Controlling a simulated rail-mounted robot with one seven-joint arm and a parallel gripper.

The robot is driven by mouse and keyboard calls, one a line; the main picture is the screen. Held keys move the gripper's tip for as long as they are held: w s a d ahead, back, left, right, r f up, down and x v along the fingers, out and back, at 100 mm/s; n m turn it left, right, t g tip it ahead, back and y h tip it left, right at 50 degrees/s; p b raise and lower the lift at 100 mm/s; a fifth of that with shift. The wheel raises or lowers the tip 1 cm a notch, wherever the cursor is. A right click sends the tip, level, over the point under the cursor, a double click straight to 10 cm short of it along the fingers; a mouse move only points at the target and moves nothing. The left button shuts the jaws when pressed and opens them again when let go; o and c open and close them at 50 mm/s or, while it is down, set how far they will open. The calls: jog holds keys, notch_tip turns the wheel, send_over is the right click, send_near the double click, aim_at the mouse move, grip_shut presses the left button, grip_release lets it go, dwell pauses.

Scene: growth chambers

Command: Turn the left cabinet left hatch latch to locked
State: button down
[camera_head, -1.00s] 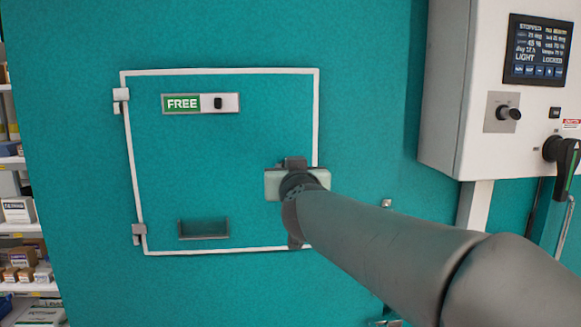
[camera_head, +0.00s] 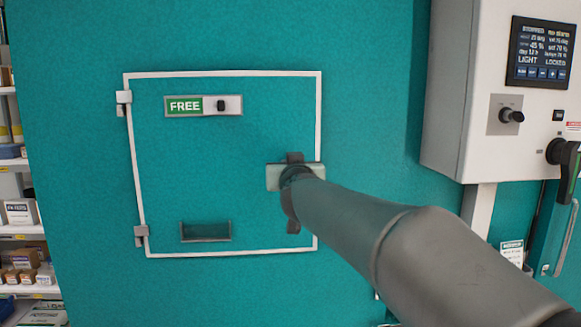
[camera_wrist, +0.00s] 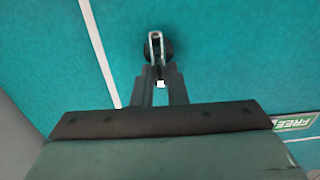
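The hatch (camera_head: 180,165) is a teal panel with a white outline, flush in the teal cabinet wall. Its sign (camera_head: 185,106) reads FREE on green. My gripper (camera_wrist: 158,65) is at the right side of the hatch, just inside the white edge line. In the wrist view its narrow fingers are close together at the latch (camera_wrist: 144,47), whose dark round base shows behind the tips. They look shut on it, though the contact is partly hidden. In the head view my gripper and arm cover the latch.
Hinges (camera_head: 124,97) line the hatch's left edge, and a small recessed grey slot (camera_head: 206,232) is low on it. A white control box (camera_head: 478,90) with a screen and black handle (camera_head: 564,165) stands at right. Stocked shelves (camera_head: 28,235) are at far left.

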jog(key=shift+d+m, duration=0.1)
jog(key=shift+m, duration=0.3)
jog(key=shift+w+d+f+m+b, duration=0.1)
jog(key=shift+d+f+m+b, duration=0.45)
jog(key=shift+m, duration=2.25)
jog(key=shift+a+f+m+b, duration=0.1)
jog(key=shift+m+b, duration=0.85)
jog(key=shift+m, duration=1.85)
jog(key=shift+w+d+f+m+b, duration=0.1)
jog(key=shift+d+f+m+b, duration=0.45)
jog(key=shift+m, duration=2.25)
jog(key=shift+a+r+m, duration=0.25)
jog(key=shift+m, duration=0.05)
jog(key=c, duration=1.4)
grip_release()
jog(key=shift+c, duration=0.2)
jog(key=shift+s, duration=0.1)
